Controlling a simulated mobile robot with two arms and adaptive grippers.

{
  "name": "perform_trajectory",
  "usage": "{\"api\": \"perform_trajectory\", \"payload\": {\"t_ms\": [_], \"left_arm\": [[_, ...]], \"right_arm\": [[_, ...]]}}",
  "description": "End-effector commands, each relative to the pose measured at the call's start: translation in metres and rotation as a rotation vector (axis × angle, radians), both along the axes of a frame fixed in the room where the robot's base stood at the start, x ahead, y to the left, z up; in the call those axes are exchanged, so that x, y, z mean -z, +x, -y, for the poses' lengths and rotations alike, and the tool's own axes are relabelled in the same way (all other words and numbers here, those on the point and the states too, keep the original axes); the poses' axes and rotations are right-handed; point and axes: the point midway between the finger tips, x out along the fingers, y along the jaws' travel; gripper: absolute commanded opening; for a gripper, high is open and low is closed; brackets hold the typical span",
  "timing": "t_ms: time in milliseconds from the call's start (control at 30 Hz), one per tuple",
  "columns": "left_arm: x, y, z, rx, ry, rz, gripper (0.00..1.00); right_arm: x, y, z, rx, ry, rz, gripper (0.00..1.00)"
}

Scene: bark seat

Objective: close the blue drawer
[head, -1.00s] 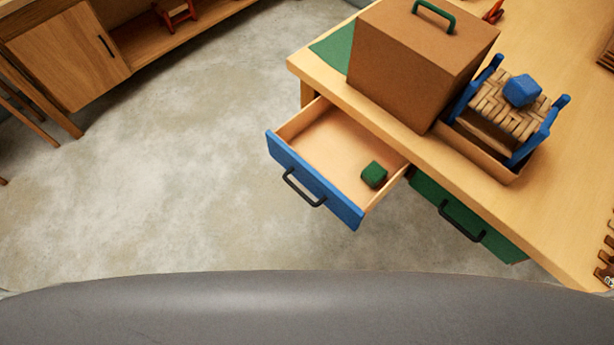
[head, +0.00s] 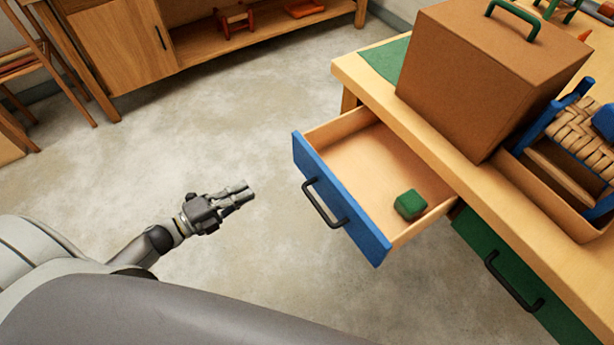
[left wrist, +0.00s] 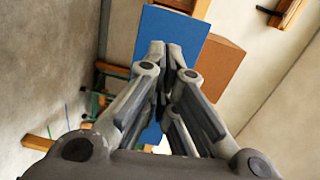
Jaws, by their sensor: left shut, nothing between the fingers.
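The blue drawer (head: 338,197) stands pulled out of the wooden table, with its blue front and dark bar handle (head: 324,204) facing left. A green block (head: 410,204) lies inside it. My left gripper (head: 246,192) is shut and empty, in the air to the left of the drawer front and apart from it. In the left wrist view the blue front (left wrist: 172,30) shows beyond the shut fingers (left wrist: 165,50). My right gripper is not in view.
The table (head: 370,78) carries a brown box (head: 480,80) with a green handle and a small blue chair (head: 560,125) in a tray. A shut green drawer (head: 510,270) is right of the blue one. A wooden cabinet (head: 120,45) stands at the back left. Floor between is clear.

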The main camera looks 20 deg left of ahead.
Motion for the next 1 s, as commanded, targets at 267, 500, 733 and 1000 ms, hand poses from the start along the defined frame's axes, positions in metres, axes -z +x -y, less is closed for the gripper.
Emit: {"api": "perform_trajectory", "payload": {"t_ms": [267, 500, 733, 1000], "left_arm": [[-0.014, 0.011, 0.018, 0.062, 0.032, 0.072, 0.00], [-0.013, 0.050, 0.048, 0.060, 0.029, 0.071, 0.00], [-0.013, 0.085, 0.076, 0.059, 0.029, 0.069, 0.00], [-0.013, 0.106, 0.092, 0.057, 0.029, 0.065, 0.00]], "right_arm": [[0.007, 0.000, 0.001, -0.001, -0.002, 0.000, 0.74], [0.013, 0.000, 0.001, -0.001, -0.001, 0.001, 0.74], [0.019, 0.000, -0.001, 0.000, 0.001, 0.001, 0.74], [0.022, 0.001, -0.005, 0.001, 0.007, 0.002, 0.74]]}}
